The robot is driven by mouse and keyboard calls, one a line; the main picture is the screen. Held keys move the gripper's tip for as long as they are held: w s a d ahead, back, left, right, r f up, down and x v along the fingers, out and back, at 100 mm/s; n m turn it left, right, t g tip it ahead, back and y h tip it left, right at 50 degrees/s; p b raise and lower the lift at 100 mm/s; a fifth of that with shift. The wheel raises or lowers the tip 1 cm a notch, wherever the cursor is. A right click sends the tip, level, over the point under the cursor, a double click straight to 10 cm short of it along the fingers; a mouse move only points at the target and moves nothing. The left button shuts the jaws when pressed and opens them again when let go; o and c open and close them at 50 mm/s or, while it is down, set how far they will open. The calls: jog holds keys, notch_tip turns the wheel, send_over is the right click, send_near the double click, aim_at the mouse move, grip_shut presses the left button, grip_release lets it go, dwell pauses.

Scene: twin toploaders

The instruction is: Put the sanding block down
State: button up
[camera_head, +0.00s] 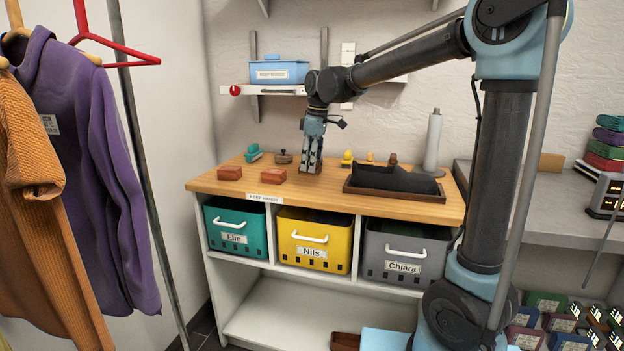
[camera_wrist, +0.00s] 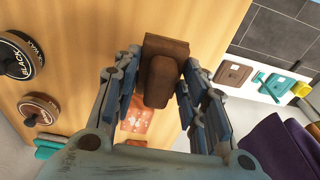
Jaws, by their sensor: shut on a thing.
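My gripper (camera_head: 312,168) points straight down over the wooden counter (camera_head: 330,195), behind its front edge. In the wrist view its fingers (camera_wrist: 160,85) are closed on both sides of a brown sanding block (camera_wrist: 163,78) with a rounded grip on a flat, darker base. In the head view the fingers mostly hide the block. The block is at or just above the counter top; I cannot tell whether it touches.
To the right is a tray (camera_head: 352,190) with black cloth. Teal, yellow and grey bins sit below.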

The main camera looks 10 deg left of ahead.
jog(key=shift+s+a+f, duration=0.1)
jog(key=shift+f, duration=2.45)
jog(key=o, duration=1.1)
jog(key=r, duration=0.4)
jog(key=d+r, duration=0.1)
jog(key=r, duration=0.7)
jog(key=shift+d, duration=0.25)
jog(key=shift+s, duration=0.1)
